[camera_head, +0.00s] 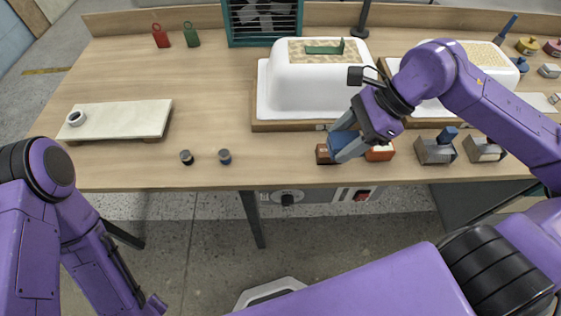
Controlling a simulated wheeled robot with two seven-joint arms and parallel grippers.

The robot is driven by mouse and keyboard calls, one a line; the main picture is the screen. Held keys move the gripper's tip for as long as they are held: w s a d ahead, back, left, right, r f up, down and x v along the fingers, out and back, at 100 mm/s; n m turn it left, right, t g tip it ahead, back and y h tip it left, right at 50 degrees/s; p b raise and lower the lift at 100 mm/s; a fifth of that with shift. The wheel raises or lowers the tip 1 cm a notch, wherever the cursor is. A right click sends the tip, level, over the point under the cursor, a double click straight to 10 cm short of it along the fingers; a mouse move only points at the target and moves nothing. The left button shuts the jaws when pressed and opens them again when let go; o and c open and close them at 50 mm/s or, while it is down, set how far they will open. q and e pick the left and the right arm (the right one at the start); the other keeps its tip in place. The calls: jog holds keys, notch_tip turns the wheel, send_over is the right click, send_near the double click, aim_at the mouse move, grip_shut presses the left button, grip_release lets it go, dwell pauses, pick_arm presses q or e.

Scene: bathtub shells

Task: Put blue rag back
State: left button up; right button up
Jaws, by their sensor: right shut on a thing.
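My right gripper (346,147) is at the front edge of the workbench, right of centre, pointing down and to the left. It is shut on a blue thing, apparently the blue rag (344,122), mostly hidden by the fingers and wrist. A small brown wooden block (324,154) shows just left of the fingers, and a brown block with a red and pale top (380,153) just right of them. I cannot tell whether the rag touches either block. My left arm comes down at the left, and its gripper is not clearly in view.
White tub shells (318,88) sit in wooden-edged trays behind my right gripper. Two grey metal holders (437,151) stand to its right. Two small dark knobs (224,157) and a pale board (121,119) lie left. The bench (215,90) between is clear.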

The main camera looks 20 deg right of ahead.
aim_at(334, 145)
jog(key=a, duration=0.2)
jog(key=a+m, duration=0.1)
jog(key=shift+s+f+t, duration=0.2)
jog(key=shift+s+t, duration=0.1)
jog(key=w+a+f, duration=0.2)
jog(key=w+f, duration=0.1)
jog(key=w+a+f, duration=0.2)
jog(key=w+f, duration=0.1)
jog(key=w, duration=0.1)
jog(key=w+a+f, duration=0.3)
jog(key=shift+w+a+f, duration=0.1)
jog(key=shift+w+f, duration=0.2)
jog(key=shift+f, duration=0.1)
notch_tip(334, 145, down, 2)
jog(key=shift+f, duration=0.45)
jog(key=o, duration=0.9)
jog(key=shift+f, duration=0.15)
jog(key=shift+o, duration=0.2)
